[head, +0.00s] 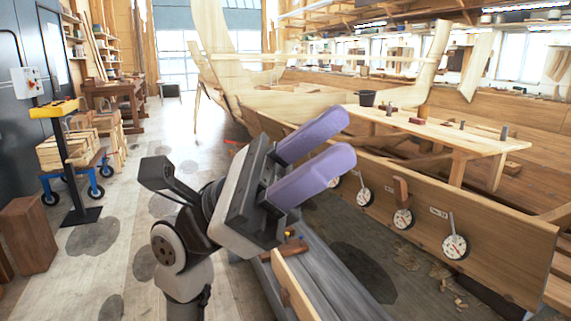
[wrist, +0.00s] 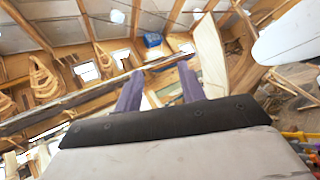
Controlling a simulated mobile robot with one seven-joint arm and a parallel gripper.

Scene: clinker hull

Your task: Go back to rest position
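My gripper (head: 331,148) is raised in the middle of the head view, pointing up and to the right. Its two purple fingers stand apart with a gap between them, and nothing shows in the gap. In the wrist view the two purple fingers (wrist: 160,88) are also spread apart and empty. The wrist camera looks up toward the roof beams and windows. My grey arm is bent below the gripper and hides part of the bench and floor behind it.
A wooden hull plank (head: 500,257) with several dial gauges stands close on the right. A grey bench (head: 338,289) is below my gripper. A workbench (head: 420,127) holds a black bucket (head: 367,98). A blue cart (head: 75,178) and yellow-topped stand (head: 63,160) are left. The floor between is open.

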